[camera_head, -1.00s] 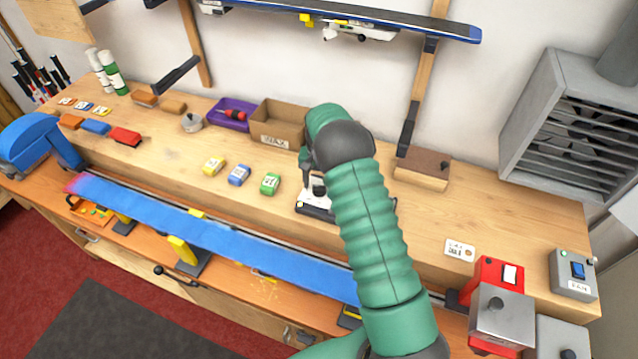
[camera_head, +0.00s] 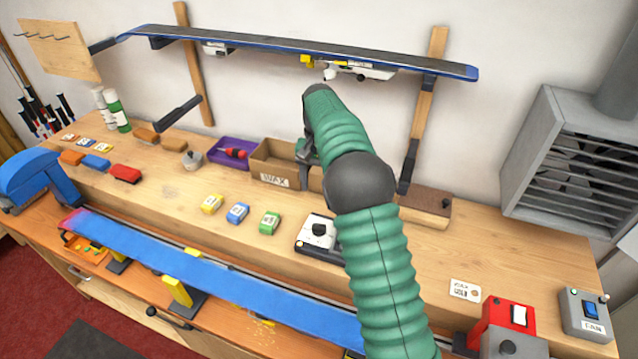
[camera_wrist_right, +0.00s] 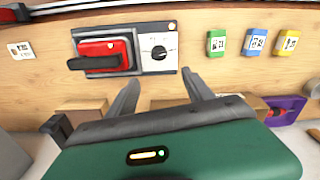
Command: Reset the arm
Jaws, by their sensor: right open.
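My right arm reaches over the bench in the head view. Its gripper (camera_head: 305,165) is partly hidden by my own arm and shows in front of the cardboard wax box (camera_head: 274,178). In the right wrist view, the two fingers of this gripper (camera_wrist_right: 164,92) stand apart with nothing between them. Past the fingertips lies a dark-based unit with a dial (camera_wrist_right: 156,53) and a red iron (camera_wrist_right: 102,58) on it. In the head view only the unit's dial end (camera_head: 317,233) shows beside my arm. My left gripper is not in view.
Green (camera_head: 269,222), blue (camera_head: 237,213) and yellow (camera_head: 212,204) wax blocks lie left of the unit. A purple tray (camera_head: 222,159) stands beside the box. A blue ski (camera_head: 215,280) lies along the front, and another ski (camera_head: 290,45) hangs on the wall.

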